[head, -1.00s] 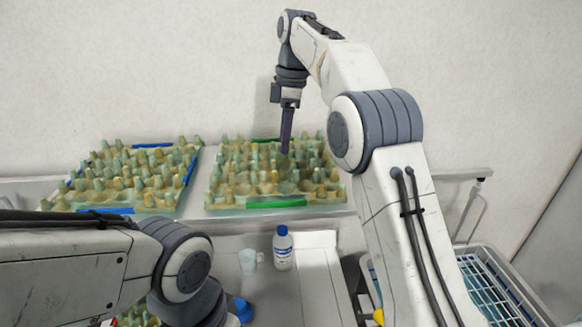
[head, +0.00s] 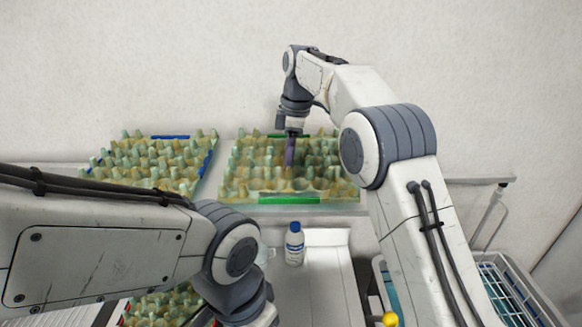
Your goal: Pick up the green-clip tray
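The green-clip tray (head: 240,183) is an egg tray with green clips on its near edge (head: 289,200) and far edge, lying on the shelf at centre. My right gripper (head: 290,165) points down over the middle of this tray, with its dark fingers low among the tray's bumps. It is seen edge-on, so its opening does not show, and I cannot tell whether it touches the tray. My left arm comes in from the lower left; its gripper is outside the view.
A blue-clip tray (head: 205,160) lies on the shelf just left of the green-clip tray. A white bottle with a blue cap (head: 294,243) stands below the shelf. Another egg tray (head: 163,306) shows at lower left, partly hidden by my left arm. A crate (head: 505,290) is at lower right.

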